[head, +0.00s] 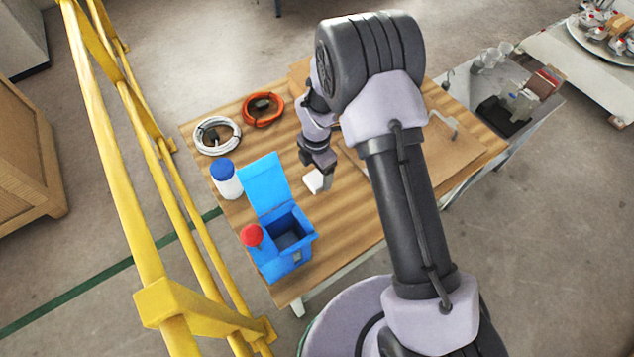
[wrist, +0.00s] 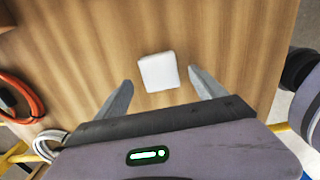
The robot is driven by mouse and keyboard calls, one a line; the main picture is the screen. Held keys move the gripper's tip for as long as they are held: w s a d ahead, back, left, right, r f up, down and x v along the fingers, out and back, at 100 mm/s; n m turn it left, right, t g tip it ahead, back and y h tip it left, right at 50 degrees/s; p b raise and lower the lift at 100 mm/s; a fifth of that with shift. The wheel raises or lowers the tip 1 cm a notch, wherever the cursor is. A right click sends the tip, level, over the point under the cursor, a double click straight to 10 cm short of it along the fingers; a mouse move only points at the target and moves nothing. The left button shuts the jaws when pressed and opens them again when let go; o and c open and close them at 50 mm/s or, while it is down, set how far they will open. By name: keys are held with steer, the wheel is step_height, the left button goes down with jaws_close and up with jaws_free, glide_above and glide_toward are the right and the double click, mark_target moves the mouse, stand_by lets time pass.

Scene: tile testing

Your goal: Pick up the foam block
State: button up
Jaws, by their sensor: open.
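The foam block (wrist: 158,72) is a small white block with rounded corners, lying on the wooden table (wrist: 90,45). In the head view the white block (head: 314,183) shows on the table, partly hidden by my gripper (head: 323,178). In the wrist view my gripper (wrist: 160,88) is open, with one finger to the left of the block and one to the right. The block lies just beyond the fingertips, with clear gaps on both sides. The fingers do not appear to touch it, and the height between them cannot be told.
A blue box (head: 282,250) with its lid up, a red-topped item (head: 251,236) and a white bottle with blue cap (head: 226,180) stand left of the block. White (head: 217,135) and orange (head: 263,109) cable coils lie behind. A yellow railing (head: 130,170) runs along the left.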

mark_target(317, 178)
step_height(317, 178, down, 4)
steer(key=shift+r+b, duration=0.1)
steer(key=shift+b, duration=0.55)
steer(key=shift+r, duration=0.1)
steer(key=c, duration=1.4)
